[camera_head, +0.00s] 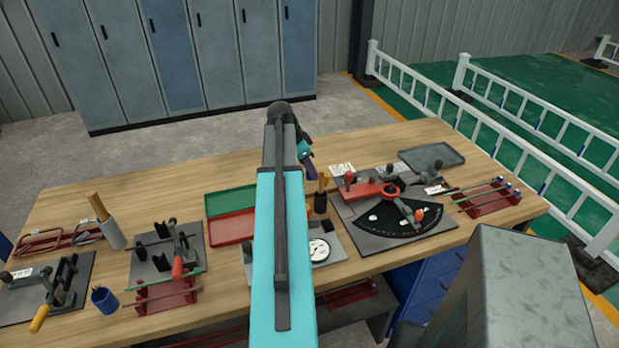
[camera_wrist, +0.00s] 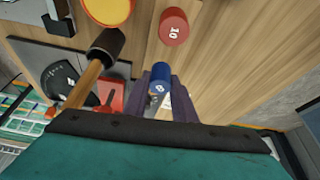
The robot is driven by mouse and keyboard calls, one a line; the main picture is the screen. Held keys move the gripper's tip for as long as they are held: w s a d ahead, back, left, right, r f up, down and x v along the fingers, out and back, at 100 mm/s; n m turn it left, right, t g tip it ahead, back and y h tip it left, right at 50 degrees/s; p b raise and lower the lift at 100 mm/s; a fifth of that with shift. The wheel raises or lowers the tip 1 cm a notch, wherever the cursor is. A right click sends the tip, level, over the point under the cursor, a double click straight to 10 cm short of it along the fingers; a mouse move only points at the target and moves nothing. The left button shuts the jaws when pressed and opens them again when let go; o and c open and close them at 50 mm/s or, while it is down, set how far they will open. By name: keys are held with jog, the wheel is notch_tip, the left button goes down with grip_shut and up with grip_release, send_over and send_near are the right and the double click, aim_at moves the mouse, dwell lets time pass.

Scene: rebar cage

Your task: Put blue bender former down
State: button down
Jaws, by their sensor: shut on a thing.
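The blue bender former (camera_wrist: 159,77), a small cylinder with an "8" on its end, shows in the wrist view between the purple fingers of my gripper (camera_wrist: 161,92). My gripper is shut on it. In the head view my gripper (camera_head: 309,170) hangs over the back middle of the wooden bench (camera_head: 370,148), partly behind my teal arm. I cannot make out the blue former there. In the wrist view a red former (camera_wrist: 173,27) marked "10" stands close to the blue one, and a yellow former (camera_wrist: 108,9) is at the top edge.
A holder with wooden handles (camera_wrist: 85,80) is left of the fingers in the wrist view. In the head view the bending plate with a black angle scale (camera_head: 400,222) is to the right, a grey tray (camera_head: 432,156) behind it. Green and red trays (camera_head: 231,200) lie left of my arm.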

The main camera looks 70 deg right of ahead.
aim_at(308, 174)
jog(key=shift+f, duration=0.15)
jog(key=shift+f+p, duration=0.55)
jog(key=shift+f, duration=1.2)
jog(key=shift+f, duration=0.2)
jog(key=c, duration=1.5)
grip_release()
jog(key=shift+o, duration=0.2)
jog(key=shift+r, duration=0.25)
jog(key=b+v, duration=0.2)
jog(key=v, duration=1)
jog(key=shift+b, duration=0.4)
jog(key=shift+d, duration=0.1)
